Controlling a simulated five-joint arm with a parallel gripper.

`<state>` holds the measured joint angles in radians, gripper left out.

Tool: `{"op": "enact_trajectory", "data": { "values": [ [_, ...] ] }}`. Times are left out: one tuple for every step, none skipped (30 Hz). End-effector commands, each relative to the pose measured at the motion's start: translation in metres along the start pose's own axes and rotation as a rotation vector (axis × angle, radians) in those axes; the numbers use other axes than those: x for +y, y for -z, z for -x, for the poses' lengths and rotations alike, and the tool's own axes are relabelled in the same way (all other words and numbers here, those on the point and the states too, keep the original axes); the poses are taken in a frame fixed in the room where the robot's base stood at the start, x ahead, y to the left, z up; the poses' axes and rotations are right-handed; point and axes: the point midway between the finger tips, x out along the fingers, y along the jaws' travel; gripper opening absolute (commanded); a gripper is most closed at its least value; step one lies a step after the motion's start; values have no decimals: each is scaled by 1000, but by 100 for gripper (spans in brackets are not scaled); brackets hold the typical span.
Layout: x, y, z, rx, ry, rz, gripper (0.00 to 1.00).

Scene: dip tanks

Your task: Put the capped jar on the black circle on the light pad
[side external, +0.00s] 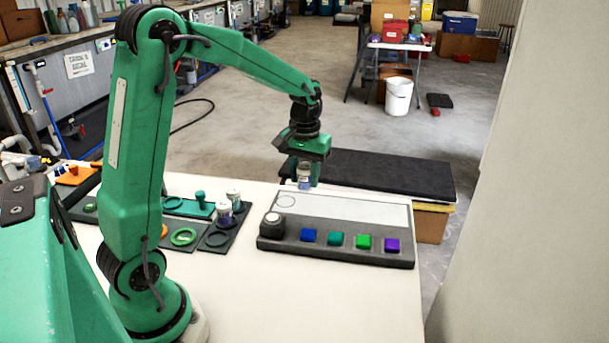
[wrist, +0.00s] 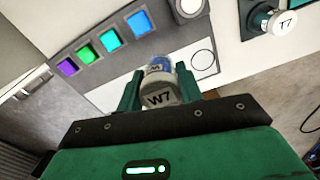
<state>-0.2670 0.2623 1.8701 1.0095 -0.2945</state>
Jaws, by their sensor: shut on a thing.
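My gripper (side external: 305,168) is shut on a capped jar (side external: 304,183), a clear-looking jar with blue on its side. In the wrist view the jar's pale cap (wrist: 158,98), marked W7, sits between the green fingers. The jar is held upright or nearly so above the panel's back left part. The light pad (side external: 350,211) is a pale strip along the panel's back. The black circle (side external: 286,200) is a thin ring outline at the pad's left end, with nothing on it. In the wrist view the circle (wrist: 203,60) shows just right of the jar.
A row of coloured square buttons (side external: 335,239) and a round white knob (side external: 272,219) lie in front of the pad. Two other capped jars (side external: 224,212) stand left on dark trays; one capped T7 (wrist: 286,24) shows in the wrist view. The table's front is clear.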

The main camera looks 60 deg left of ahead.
Motion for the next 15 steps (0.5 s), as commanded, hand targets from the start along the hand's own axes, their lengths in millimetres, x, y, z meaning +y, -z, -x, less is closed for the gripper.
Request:
{"op": "enact_trajectory", "data": {
  "values": [
    [-5, 4, -4, 0, 0, 3, 13],
    [-8, 6, -6, -1, 0, 3, 13],
    [-13, 9, -10, -2, 0, 4, 13],
    [-17, 11, -12, -2, 0, 4, 13],
    [-20, 14, -15, -2, 0, 3, 13],
    [-26, 18, -19, -1, 0, 5, 13],
    [-30, 21, -22, -1, 0, 4, 13],
    [-34, 23, -25, -1, 0, 4, 13],
    [-40, 27, -29, -3, 0, 5, 13],
    [-43, 30, -32, -3, 0, 4, 13],
    [-47, 33, -35, -2, 0, 4, 13],
    [-53, 36, -39, -1, 0, 4, 13],
    [-56, 39, -42, -1, 0, 3, 13],
    [-61, 42, -44, -1, 0, 4, 13],
    [-66, 45, -48, -2, 0, 4, 13]
  ]
}}
